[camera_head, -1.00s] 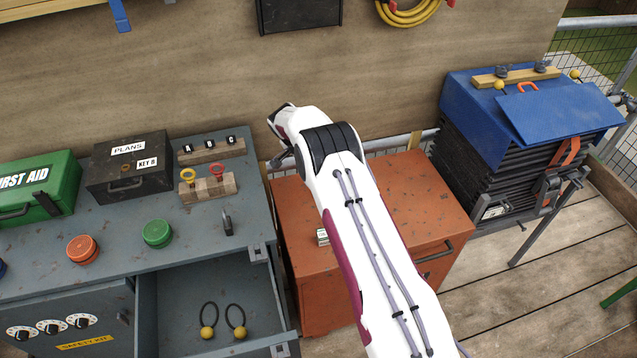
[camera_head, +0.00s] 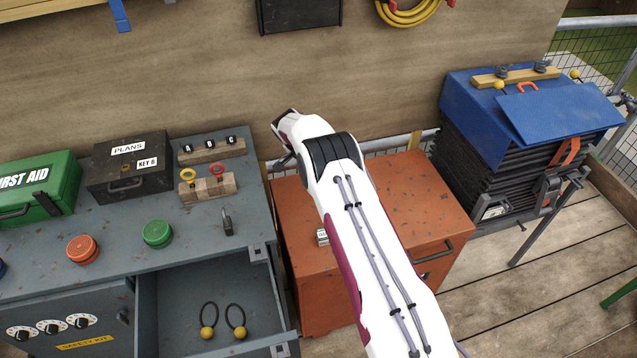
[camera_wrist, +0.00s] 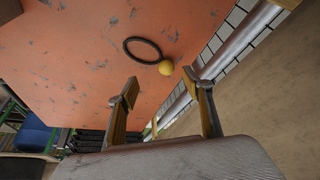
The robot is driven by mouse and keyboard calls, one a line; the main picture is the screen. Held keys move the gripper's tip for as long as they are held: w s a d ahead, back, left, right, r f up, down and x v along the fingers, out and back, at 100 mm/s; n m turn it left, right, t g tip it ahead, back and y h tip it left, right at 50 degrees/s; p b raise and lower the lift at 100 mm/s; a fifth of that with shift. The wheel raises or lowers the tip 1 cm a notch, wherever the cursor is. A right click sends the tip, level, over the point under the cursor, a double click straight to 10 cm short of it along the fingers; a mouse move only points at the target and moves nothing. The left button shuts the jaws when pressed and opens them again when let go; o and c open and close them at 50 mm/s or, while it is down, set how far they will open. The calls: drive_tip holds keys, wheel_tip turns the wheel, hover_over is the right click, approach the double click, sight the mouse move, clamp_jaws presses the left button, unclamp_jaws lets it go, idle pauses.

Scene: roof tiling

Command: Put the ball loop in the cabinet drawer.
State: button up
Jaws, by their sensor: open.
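In the wrist view a ball loop, a black cord ring with a yellow ball (camera_wrist: 166,67), lies on the orange cabinet top (camera_wrist: 75,60). My gripper (camera_wrist: 161,80) is open and empty. Its two fingers are spread, and the ball shows just beyond the gap between their tips; I cannot tell how far apart in height. In the head view my arm hides this loop and most of the gripper. The open cabinet drawer (camera_head: 185,285) is at the lower left, holding two similar ball loops (camera_head: 208,332), (camera_head: 239,332).
The grey bench top holds a padlock (camera_head: 227,222), green and orange round pieces, a dark box (camera_head: 130,170) and a first-aid case (camera_head: 38,190). A blue-covered stack (camera_head: 540,110), with more yellow balls on top, stands right. The board wall is behind.

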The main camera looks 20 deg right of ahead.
drive_tip(key=shift+f, duration=0.1)
idle(0.3)
drive_tip(key=shift+x, duration=2.55)
drive_tip(key=shift+w, duration=0.2)
drive_tip(key=c, duration=1.4)
drive_tip(key=shift+o, duration=0.2)
drive_tip(key=shift+r, duration=0.2)
wheel_tip(320, 180, up, 10)
drive_tip(key=shift+f, duration=0.15)
